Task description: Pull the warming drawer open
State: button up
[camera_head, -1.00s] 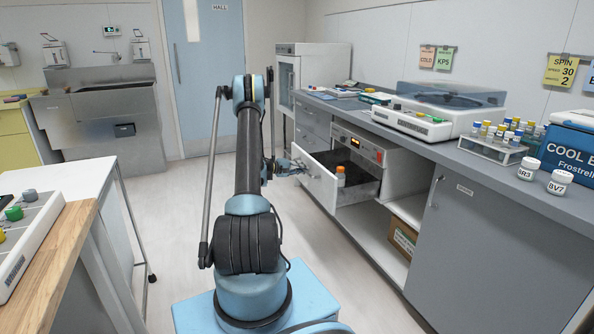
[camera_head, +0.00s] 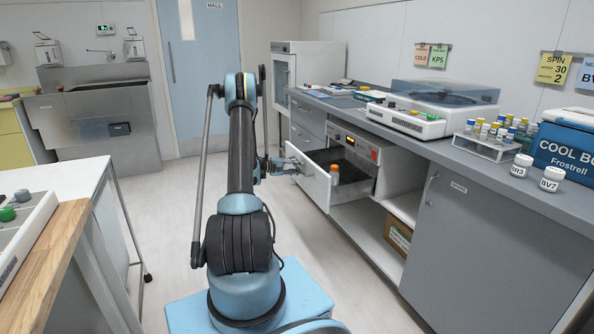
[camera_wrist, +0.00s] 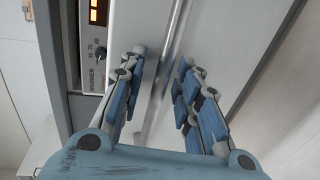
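The warming drawer (camera_head: 309,181) stands pulled out of the white warmer unit, its dark inside showing in the head view. An orange-capped bottle (camera_head: 334,174) stands in it, near the front. My gripper (camera_head: 287,165) is at the outer face of the drawer front, small and partly hidden in this view. In the wrist view, the fingers of my gripper (camera_wrist: 162,60) are apart. A pale bar, the drawer's handle (camera_wrist: 169,52), runs between them with visible gaps on both sides. The warmer's control panel (camera_wrist: 93,45), with a lit display, lies left of the fingers.
An open shelf with a cardboard box (camera_head: 397,236) is under the drawer's right side. A grey cupboard (camera_head: 480,230) stands farther right. The counter carries a centrifuge (camera_head: 410,120), a tube rack (camera_head: 490,147) and a cool box (camera_head: 570,150). A wood-edged table (camera_head: 45,250) is at left. The floor behind the drawer is clear.

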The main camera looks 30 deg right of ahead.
jog(key=v, duration=1.2)
jog(key=s+a+r+t+y, duration=0.2)
jog(key=s+a+r+y, duration=0.3)
jog(key=a+r, duration=0.55)
jog(key=s+a+r+n+t+y, duration=0.1)
jog(key=s+a+r+y, duration=0.1)
jog(key=s+a+r, duration=0.75)
jog(key=s+a+f+y, duration=0.3)
jog(key=s+a, duration=0.4)
jog(key=s, duration=0.3)
jog(key=s+a+f+t+y, duration=0.1)
jog(key=s+a+f+y, duration=0.1)
jog(key=s+a, duration=0.5)
jog(key=s+a+f+y, duration=0.3)
jog(key=s+a, duration=0.4)
jog(key=s, duration=0.7)
jog(key=shift+f+n+y, duration=0.3)
jog(key=shift+f+n, duration=0.1)
jog(key=shift+f, duration=0.1)
